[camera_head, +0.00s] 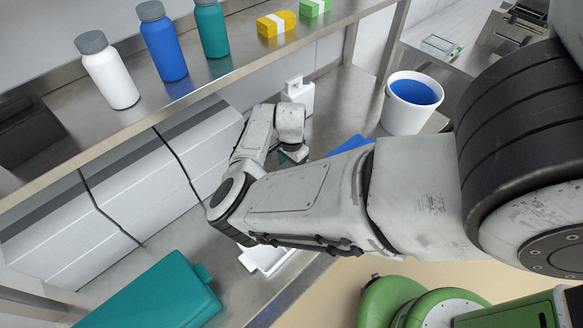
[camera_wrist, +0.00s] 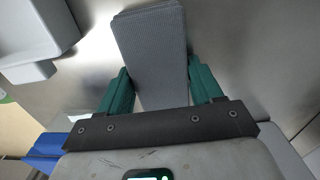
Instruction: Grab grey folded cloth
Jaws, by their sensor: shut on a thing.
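The grey folded cloth (camera_wrist: 152,48) is a flat ribbed rectangle in the wrist view, reaching from the top edge down between my fingers. My gripper (camera_wrist: 161,88) has two green fingers, one on each side of the cloth, and is shut on it. Steel surface shows behind the cloth. In the head view my gripper (camera_head: 294,155) is small and partly hidden by my arm, and the cloth cannot be made out there.
A blue item (camera_head: 350,146) and a white tray (camera_head: 268,257) are partly hidden by my arm. A teal case (camera_head: 155,293) lies front left. A shelf above holds bottles.

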